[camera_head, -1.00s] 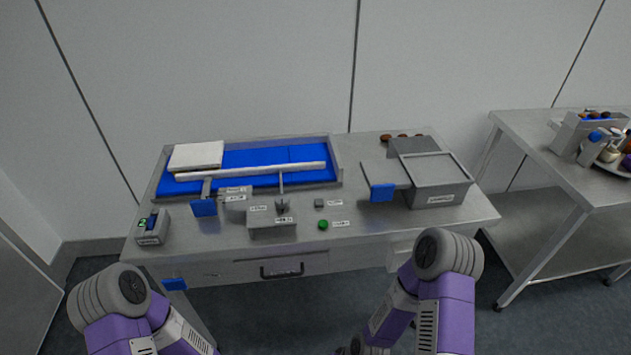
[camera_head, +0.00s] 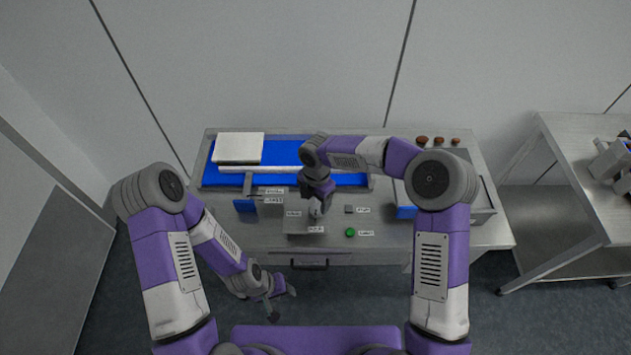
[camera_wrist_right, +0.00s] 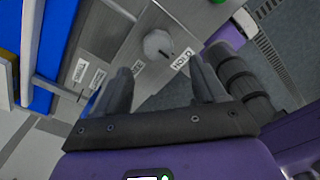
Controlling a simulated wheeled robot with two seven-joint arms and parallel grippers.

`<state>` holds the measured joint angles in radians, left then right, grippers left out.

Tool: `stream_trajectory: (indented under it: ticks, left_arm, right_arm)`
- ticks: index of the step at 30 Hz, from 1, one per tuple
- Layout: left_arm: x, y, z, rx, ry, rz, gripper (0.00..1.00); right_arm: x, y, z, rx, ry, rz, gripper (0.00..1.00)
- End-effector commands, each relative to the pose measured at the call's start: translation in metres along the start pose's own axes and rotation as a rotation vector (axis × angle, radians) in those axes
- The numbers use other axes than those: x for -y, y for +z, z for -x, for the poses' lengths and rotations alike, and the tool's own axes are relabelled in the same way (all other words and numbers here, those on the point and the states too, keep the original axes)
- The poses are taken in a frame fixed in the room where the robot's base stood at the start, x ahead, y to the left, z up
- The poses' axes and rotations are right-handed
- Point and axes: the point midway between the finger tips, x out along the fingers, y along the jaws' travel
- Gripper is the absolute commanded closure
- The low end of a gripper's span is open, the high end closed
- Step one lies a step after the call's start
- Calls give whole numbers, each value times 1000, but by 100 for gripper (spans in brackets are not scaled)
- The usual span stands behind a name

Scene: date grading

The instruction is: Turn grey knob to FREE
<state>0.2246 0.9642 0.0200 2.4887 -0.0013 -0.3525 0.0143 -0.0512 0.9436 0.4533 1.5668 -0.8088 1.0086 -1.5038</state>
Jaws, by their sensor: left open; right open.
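The grey knob (camera_wrist_right: 158,45) shows in the right wrist view on a grey metal box (camera_wrist_right: 150,18). A dark pointer line on it points toward the HOLD label (camera_wrist_right: 181,59). Another label (camera_wrist_right: 137,68) beside it is partly hidden by a finger. My right gripper (camera_wrist_right: 163,70) is open and empty, its fingertips short of the knob with the knob ahead between their lines. In the head view my right gripper (camera_head: 318,207) is over the box and largely covers the knob. My left gripper (camera_head: 281,301) is open and empty, low in front of the table.
A green button (camera_head: 350,232) and a small grey block (camera_head: 349,209) are right of the box. A blue belt (camera_head: 285,150) with a white board (camera_head: 238,147) lies behind. A drawer handle (camera_head: 310,262) is on the table's front.

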Motion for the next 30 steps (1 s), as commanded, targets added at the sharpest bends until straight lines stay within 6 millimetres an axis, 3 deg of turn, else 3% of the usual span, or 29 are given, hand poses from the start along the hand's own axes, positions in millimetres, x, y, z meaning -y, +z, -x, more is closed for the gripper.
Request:
stream_trajectory:
  ticks: [1, 4, 18, 30]
  left_arm:
    - [-2, 1, 6, 2, 0, 0, 57]
    - [-3, 2, 8, 3, 0, 0, 57]
    - [-4, 2, 13, 3, 0, 1, 57]
    - [-5, 2, 13, 3, 0, 0, 57]
  right_arm:
    - [-2, 2, 11, 15, -5, 30, 30]
    - [-4, 4, 13, 28, -12, 60, 30]
    - [-3, 7, -52, 29, -13, 61, 30]
    - [-2, 7, -60, 29, -12, 59, 33]
